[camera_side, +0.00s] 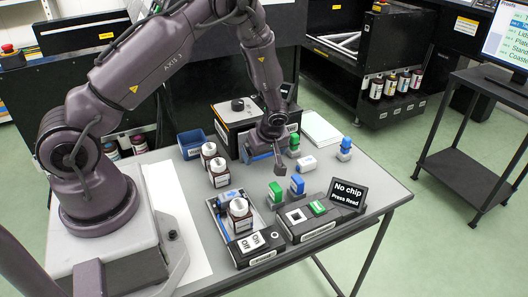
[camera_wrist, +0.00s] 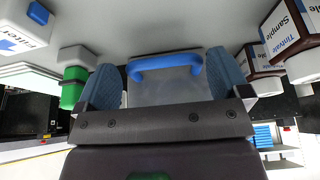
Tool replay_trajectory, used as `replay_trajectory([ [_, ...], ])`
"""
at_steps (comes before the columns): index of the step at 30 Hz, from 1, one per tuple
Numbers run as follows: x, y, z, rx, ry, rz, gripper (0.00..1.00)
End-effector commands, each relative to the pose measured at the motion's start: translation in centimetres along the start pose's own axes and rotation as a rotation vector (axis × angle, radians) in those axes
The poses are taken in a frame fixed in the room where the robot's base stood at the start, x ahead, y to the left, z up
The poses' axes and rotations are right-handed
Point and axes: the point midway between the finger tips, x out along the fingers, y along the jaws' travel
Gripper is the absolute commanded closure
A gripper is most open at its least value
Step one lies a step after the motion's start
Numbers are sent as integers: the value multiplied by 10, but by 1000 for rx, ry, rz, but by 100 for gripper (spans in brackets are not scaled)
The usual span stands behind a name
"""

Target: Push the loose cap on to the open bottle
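In the side view my gripper (camera_side: 279,166) points down above the middle of the table. In the wrist view its two blue-grey fingers stand wide apart, with no cap seen between them. A brown bottle with a white top (camera_side: 240,212) stands upright in the blue-edged tray at the front. Two more brown, white-topped bottles, one further back (camera_side: 208,156) and one nearer (camera_side: 220,174), stand left of my gripper. Labelled bottles (camera_wrist: 285,28) also show at the right of the wrist view. I cannot tell which bottle is open or which white top is the loose cap.
A blue bin (camera_side: 191,144) stands at the back left. An On/Off switch box (camera_side: 256,246) is at the front. A white block (camera_side: 306,163) lies right of my gripper.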

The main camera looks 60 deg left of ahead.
Motion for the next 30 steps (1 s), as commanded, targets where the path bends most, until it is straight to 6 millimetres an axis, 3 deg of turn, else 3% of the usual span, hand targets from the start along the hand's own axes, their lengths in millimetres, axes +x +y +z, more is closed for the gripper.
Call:
replay_trajectory([
  [1, 0, 0, 0, 0, 0, 0, 18],
  [6, 0, 1, 0, 1, 0, 2, 57],
  [11, -4, 2, 9, 5, -1, 5, 57],
  [22, -30, 3, 73, 8, -3, 8, 57],
  [30, -33, 3, 79, 4, -5, 10, 57],
])
